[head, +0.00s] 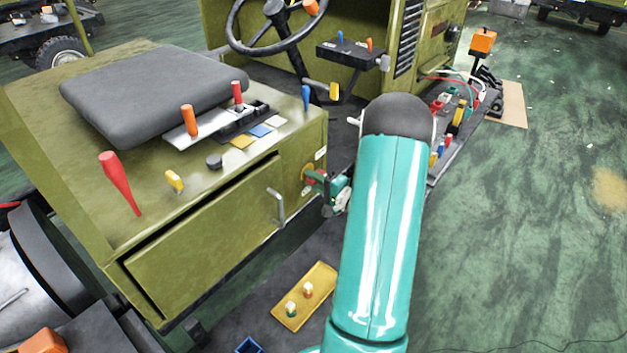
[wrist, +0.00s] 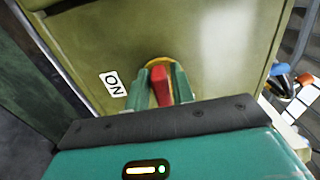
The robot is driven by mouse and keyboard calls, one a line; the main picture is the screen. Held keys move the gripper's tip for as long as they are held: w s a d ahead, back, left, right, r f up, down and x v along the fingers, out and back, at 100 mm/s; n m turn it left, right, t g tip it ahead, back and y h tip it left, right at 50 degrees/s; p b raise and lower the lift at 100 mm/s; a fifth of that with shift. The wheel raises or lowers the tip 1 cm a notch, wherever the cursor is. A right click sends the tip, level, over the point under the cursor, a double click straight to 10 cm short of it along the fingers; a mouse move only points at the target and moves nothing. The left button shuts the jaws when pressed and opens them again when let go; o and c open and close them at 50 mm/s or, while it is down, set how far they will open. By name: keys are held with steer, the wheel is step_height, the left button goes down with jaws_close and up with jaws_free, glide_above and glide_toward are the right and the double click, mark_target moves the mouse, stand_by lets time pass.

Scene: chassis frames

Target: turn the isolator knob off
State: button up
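The isolator knob (wrist: 160,86) has a red handle on a round yellow plate (wrist: 163,63), on the olive side panel of the seat box. In the wrist view its handle leans slightly, its top towards the left. My gripper (wrist: 162,92) has its two green fingers on either side of the red handle, with little or no gap showing. In the head view my gripper (head: 316,178) is at the box's right face, and the knob is largely hidden there. A white ON label (wrist: 113,84) is left of the knob, turned sideways in the wrist view.
A drawer handle (head: 276,207) sticks out of the box front near my gripper. Levers and a seat (head: 152,92) are on top. A yellow plate (head: 304,297) with small knobs lies below. A cluttered side tray (head: 455,115) is right of my arm.

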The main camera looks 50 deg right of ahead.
steer(key=shift+o, duration=0.9)
steer(key=s+d, duration=0.1)
steer(key=s, duration=1.2)
steer(key=shift+s, duration=0.4)
steer(key=shift+d, duration=0.1)
